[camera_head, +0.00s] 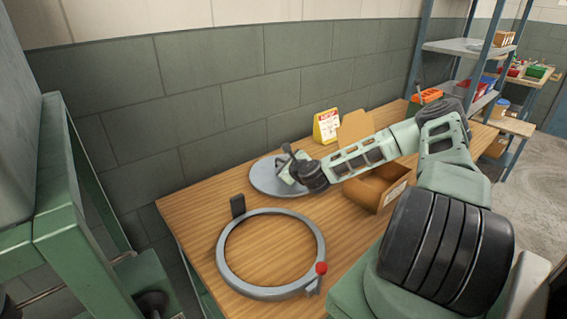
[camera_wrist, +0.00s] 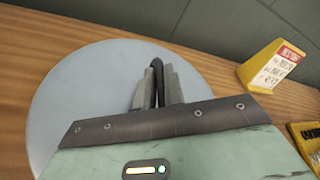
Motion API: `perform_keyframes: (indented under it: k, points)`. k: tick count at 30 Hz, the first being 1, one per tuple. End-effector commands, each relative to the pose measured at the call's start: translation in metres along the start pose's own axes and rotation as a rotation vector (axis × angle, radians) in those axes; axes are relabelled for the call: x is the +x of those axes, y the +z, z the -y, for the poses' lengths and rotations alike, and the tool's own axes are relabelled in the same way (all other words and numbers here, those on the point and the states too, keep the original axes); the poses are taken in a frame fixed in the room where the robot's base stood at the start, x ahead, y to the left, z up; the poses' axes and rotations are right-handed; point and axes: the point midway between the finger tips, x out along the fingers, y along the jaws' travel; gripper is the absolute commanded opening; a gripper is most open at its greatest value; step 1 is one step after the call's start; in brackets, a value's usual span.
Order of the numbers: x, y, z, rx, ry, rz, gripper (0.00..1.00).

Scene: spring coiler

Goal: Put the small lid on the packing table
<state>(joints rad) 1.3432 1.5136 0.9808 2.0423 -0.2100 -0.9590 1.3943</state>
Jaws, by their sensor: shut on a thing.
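The small lid (camera_head: 262,181) is a flat grey disc over the back part of the wooden packing table (camera_head: 190,203). It lies flat, on or just above the wood; I cannot tell whether it touches. In the wrist view the lid (camera_wrist: 85,105) fills the left and middle, with a dark loop handle (camera_wrist: 157,64) standing up from it. My gripper (camera_head: 289,160) is shut on that handle, and its two fingers (camera_wrist: 156,88) stand on either side of it in the wrist view. My gripper's body hides the near part of the lid.
A grey ring with a red knob (camera_head: 321,268) lies on the table's near left, beside a small dark block (camera_head: 238,206). An open cardboard box (camera_head: 368,190) is under my arm. A yellow sign (camera_head: 327,126) and an orange-green bin (camera_head: 425,98) stand at the back.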

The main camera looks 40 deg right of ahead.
Motion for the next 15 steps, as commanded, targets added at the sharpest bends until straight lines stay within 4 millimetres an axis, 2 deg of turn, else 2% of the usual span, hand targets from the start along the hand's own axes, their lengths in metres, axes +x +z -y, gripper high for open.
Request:
perform_keyframes:
  k: [4, 5, 6, 7, 15]
  points:
    - [0.0014, -0.0029, -0.0020, 0.000, -0.001, 0.001, 0.00]
    - [0.0009, -0.0022, -0.0014, 0.000, 0.000, 0.000, 0.19]
    - [0.0008, -0.0020, -0.0013, 0.000, 0.000, 0.000, 0.30]
    - [0.0008, -0.0020, -0.0012, 0.000, 0.000, 0.000, 0.32]
    - [0.0005, -0.0012, -0.0006, 0.000, 0.000, 0.000, 0.32]
